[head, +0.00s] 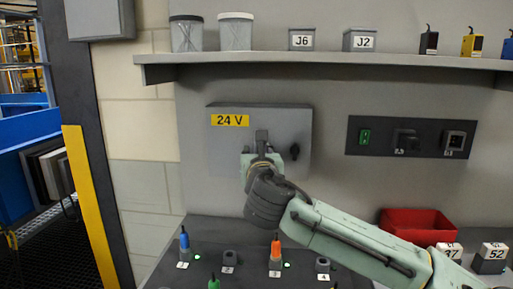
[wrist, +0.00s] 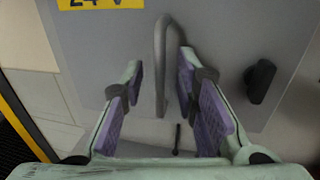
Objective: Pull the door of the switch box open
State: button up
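The grey switch box (head: 225,148) is on the wall under the shelf, with a yellow "24 V" label (head: 230,120). Its door looks shut. In the wrist view a grey bar handle (wrist: 160,50) stands out from the door face (wrist: 215,45). A dark knob (wrist: 260,80) is to the right of the handle; it also shows in the head view (head: 294,152). My gripper (head: 258,148) is in front of the box. In the wrist view its purple-padded fingers (wrist: 160,72) are apart, one on each side of the handle, with gaps visible.
A shelf (head: 320,59) with jars and small labelled boxes runs above. A dark socket panel (head: 411,137) is on the wall to the right. Below are a red bin (head: 415,222) and a bench (head: 215,226) with blue and orange plugs. A dark post with yellow (head: 88,200) is at left.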

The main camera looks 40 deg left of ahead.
jog(key=shift+w+a, duration=0.15)
jog(key=shift+c, duration=0.3)
grip_shut()
dwell(0.6)
